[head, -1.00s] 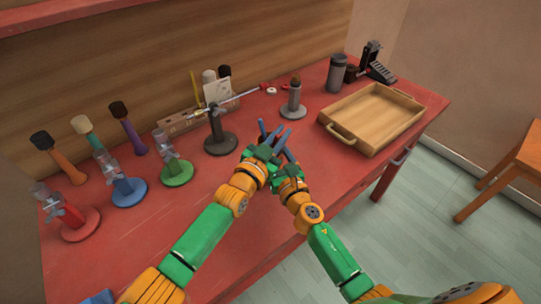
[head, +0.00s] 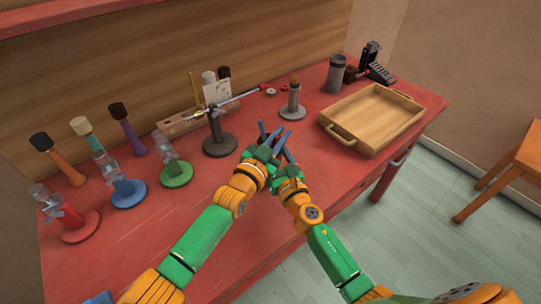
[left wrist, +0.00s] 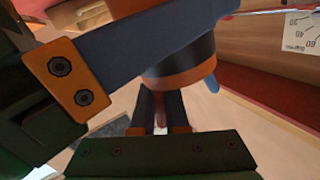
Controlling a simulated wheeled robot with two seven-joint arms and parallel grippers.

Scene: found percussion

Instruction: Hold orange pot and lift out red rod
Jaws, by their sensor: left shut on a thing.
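The orange pot (left wrist: 181,69), a round orange body with a dark band, shows close up in the left wrist view. My left gripper is shut on it, with a blue finger (left wrist: 135,45) across its side.
A dark stand (head: 220,146) with a clamped, red-ended metal bar is just behind my grippers. A grey post (head: 293,109) stands behind, right. A wooden tray (head: 347,139) lies right. Several coloured stands, including a green one (head: 176,175), fill the left. Bare table (head: 130,245) lies front left.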

